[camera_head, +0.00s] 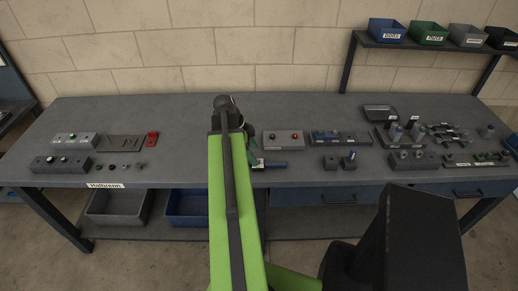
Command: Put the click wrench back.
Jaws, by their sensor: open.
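My green arm reaches over the workbench (330,112) and bends down behind its own upper link. My gripper (257,160) is small and partly hidden by the arm near the bench's front middle. It is open. A dark bar with a blue part (274,164) lies on the bench just right of the gripper, close to it. It may be the click wrench, but it is too small to be sure. I cannot tell whether the jaws are around it or beside it.
More fixtures crowd the right. A red part (152,139) and grey blocks (75,140) stand at left. Bins (387,30) sit on a raised shelf. The bench's back middle is clear.

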